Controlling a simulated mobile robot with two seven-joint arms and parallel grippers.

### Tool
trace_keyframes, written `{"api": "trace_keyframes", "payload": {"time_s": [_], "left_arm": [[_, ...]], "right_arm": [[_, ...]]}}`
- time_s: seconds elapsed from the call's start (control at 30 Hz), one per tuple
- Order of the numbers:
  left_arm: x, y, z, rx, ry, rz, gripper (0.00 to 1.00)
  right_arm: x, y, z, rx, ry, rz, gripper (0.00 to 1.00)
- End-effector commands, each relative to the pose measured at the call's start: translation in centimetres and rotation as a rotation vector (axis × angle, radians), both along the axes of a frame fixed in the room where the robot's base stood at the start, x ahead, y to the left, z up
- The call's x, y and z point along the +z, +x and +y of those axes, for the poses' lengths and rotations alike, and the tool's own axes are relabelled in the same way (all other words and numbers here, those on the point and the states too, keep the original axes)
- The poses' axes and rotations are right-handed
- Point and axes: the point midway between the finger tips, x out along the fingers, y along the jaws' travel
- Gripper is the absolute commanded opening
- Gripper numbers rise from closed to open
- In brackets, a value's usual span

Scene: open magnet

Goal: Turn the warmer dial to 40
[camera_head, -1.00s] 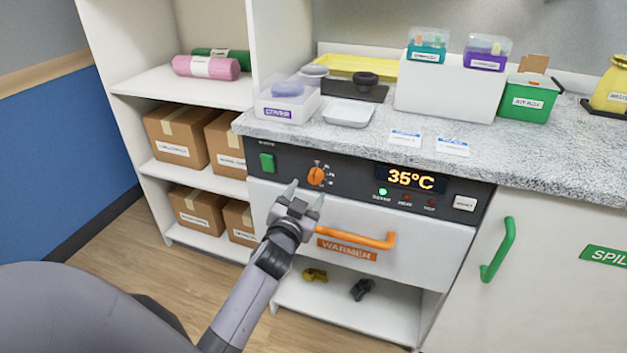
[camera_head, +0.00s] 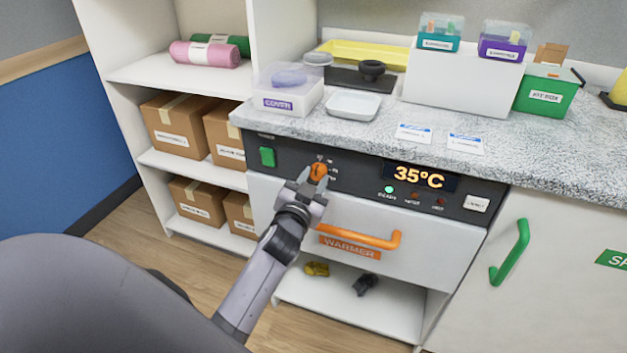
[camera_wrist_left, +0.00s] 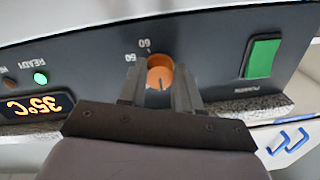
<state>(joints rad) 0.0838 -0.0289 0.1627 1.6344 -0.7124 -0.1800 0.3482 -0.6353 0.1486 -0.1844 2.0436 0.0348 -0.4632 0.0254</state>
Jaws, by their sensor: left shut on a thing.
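The orange warmer dial (camera_head: 318,171) sits on the dark control panel between the green switch and the display. It also shows in the left wrist view (camera_wrist_left: 160,72), upside down, with marks 50 and 60 beside it. My left gripper (camera_head: 316,178) is at the dial, with one finger on each side, shut on it. The fingers also show in the left wrist view (camera_wrist_left: 160,88). They hide part of the dial and some of its marks. The display (camera_head: 419,178) reads 35°C, and the green ready light (camera_head: 389,189) is lit. My right gripper is not in view.
The orange warmer drawer handle (camera_head: 358,238) sticks out just below the panel, near my left arm. The green switch (camera_head: 267,157) is left of the dial. A granite counter (camera_head: 300,127) juts above the panel, holding bins and trays.

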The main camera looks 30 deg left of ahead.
Motion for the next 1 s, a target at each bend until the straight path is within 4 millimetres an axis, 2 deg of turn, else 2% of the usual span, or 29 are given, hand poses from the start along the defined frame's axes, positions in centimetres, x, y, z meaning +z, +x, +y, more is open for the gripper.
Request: {"api": "trace_keyframes", "payload": {"time_s": [0.27,0.47,1.0], "left_arm": [[-0.02,0.02,-0.02,0.0,0.018,0.004,0.03],[-0.01,0.01,0.03,0.0,0.095,0.023,0.03],[0.1,0.0,0.23,0.0,0.495,0.118,0.03]], "right_arm": [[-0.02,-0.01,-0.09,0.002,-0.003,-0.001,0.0],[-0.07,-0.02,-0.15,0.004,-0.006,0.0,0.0],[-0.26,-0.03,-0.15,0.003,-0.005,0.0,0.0]]}}
